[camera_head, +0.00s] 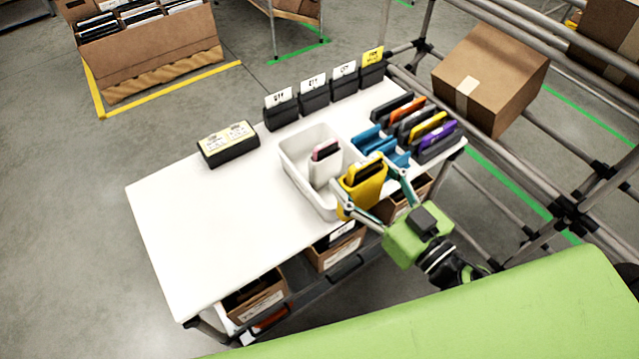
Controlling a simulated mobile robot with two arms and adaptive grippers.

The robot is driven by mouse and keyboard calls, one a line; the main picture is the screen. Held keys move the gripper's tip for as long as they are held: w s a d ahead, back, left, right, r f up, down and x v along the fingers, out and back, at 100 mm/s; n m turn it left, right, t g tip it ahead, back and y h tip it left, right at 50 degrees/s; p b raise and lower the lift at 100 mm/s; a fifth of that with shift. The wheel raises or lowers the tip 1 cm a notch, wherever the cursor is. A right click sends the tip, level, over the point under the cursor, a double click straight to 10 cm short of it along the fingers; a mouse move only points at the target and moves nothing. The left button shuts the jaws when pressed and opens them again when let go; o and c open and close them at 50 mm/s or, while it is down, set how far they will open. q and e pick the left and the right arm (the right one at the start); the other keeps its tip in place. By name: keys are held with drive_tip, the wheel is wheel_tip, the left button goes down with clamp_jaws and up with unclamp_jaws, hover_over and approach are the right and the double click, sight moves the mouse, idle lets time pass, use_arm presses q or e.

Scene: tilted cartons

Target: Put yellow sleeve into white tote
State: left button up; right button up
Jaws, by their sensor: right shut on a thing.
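The yellow sleeve (364,187) is upright with a dark item showing at its top. My right gripper (369,195) is shut on it, one finger on each side. The sleeve is at the right front edge of the white tote (294,170), overlapping its rim in the view; I cannot tell how high it is above the table. A white sleeve with a pink and dark top (323,168) stands inside the tote. The rest of the tote floor looks empty. My left gripper is not in view.
Several coloured sleeves (412,125) stand in a rack right of the tote. Black labelled bins (314,95) line the table's back edge. A black box with yellow labels (229,145) sits at left. The white table's (190,225) left part is clear.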

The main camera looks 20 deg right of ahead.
drive_tip(key=w+f+b, duration=0.2)
drive_tip(key=w+f, duration=0.2)
drive_tip(key=w+f+b, duration=0.2)
drive_tip(key=w+f, duration=0.2)
drive_tip(key=w, duration=0.1)
drive_tip(key=w+f+b, duration=0.2)
drive_tip(key=w+f, duration=0.3)
drive_tip(key=shift+d, duration=0.35)
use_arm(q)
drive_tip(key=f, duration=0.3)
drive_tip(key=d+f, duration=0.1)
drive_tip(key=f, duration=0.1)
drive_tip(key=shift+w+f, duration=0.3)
use_arm(e)
drive_tip(key=shift+s, duration=0.1)
drive_tip(key=shift+r, duration=0.1)
drive_tip(key=shift+f, duration=0.65)
drive_tip(key=o, duration=1.4)
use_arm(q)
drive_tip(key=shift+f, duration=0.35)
